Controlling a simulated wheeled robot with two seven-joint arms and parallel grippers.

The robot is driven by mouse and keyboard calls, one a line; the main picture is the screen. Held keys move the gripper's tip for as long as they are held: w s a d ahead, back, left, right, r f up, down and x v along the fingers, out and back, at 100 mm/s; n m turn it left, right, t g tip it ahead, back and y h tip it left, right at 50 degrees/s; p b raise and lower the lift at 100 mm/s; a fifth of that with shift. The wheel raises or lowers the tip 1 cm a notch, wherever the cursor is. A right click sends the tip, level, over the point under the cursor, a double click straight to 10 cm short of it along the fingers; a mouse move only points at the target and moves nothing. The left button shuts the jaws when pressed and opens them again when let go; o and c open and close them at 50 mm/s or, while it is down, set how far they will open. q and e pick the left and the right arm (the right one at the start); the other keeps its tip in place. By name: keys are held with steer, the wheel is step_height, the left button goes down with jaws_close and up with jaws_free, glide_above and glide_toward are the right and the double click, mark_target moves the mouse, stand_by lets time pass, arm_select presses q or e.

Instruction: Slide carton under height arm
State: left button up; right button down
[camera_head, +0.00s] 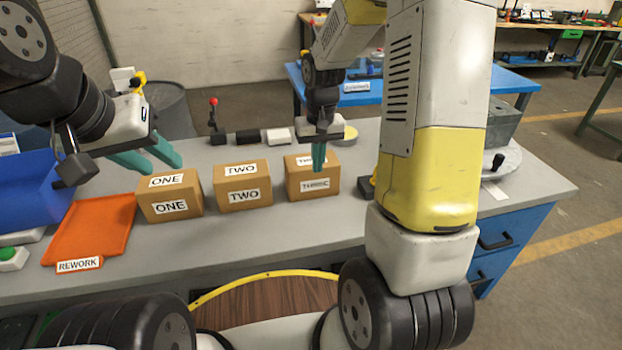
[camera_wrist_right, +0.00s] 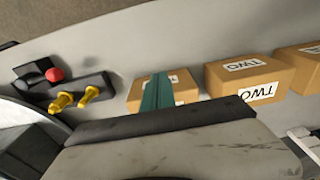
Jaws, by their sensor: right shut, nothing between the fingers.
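Three brown cartons stand in a row on the grey bench: carton ONE (camera_head: 170,194), carton TWO (camera_head: 242,185) and carton THREE (camera_head: 313,183). Carton TWO also shows in the right wrist view (camera_wrist_right: 249,77), beside carton THREE (camera_wrist_right: 135,96). My right gripper (camera_head: 319,170) is shut and empty, its teal fingers overlapping carton THREE's top. I cannot tell whether they touch it. My left gripper (camera_head: 156,168) is open and empty, above and behind carton ONE. I cannot identify the height arm for certain; my right arm hides part of the bench beyond carton THREE.
An orange REWORK tray (camera_head: 95,225) lies left of carton ONE, beside a blue bin (camera_head: 30,190). A red-knobbed post (camera_head: 213,120) stands at the bench's back. In the right wrist view, a black fixture with yellow pegs (camera_wrist_right: 77,97) and a red knob (camera_wrist_right: 54,74) stand near carton THREE.

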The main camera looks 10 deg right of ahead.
mark_target(301, 183)
steer(key=shift+g, duration=0.3)
steer(key=f, duration=1.4)
steer(key=shift+w+d+f, duration=0.2)
steer(key=shift+d+f, duration=0.1)
steer(key=shift+f, duration=0.05)
steer(key=w, duration=0.3)
steer(key=shift+r, duration=0.2)
steer(key=shift+w, duration=0.55)
steer(key=shift+w+a, duration=0.1)
